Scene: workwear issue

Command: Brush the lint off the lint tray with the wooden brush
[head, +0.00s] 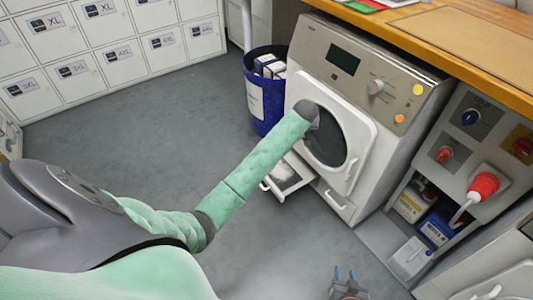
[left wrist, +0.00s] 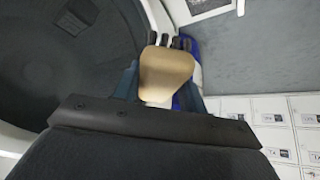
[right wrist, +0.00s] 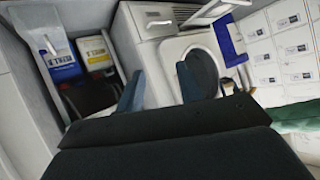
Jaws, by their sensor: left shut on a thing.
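The lint tray (head: 283,193) is pulled out low at the front of the white dryer (head: 335,205), with a pale grey patch of lint (head: 288,175) on it. My left arm crosses in front and hides part of it. In the left wrist view, the tray (left wrist: 212,13) is at the top edge. My left gripper (left wrist: 163,90) is shut on the wooden brush (left wrist: 166,72), whose dark bristles point away from it. The brush is apart from the tray, in front of the dryer. My right gripper (head: 346,274) is open and empty; its fingers show apart in the right wrist view (right wrist: 160,92).
The dryer's round door (head: 332,135) is beside my left wrist. A blue bin (head: 263,112) stands left of the dryer. A shelf with boxes (head: 425,210) and a panel with a red plug (head: 483,186) are at right. Lockers (head: 110,45) line the back; the floor between is clear.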

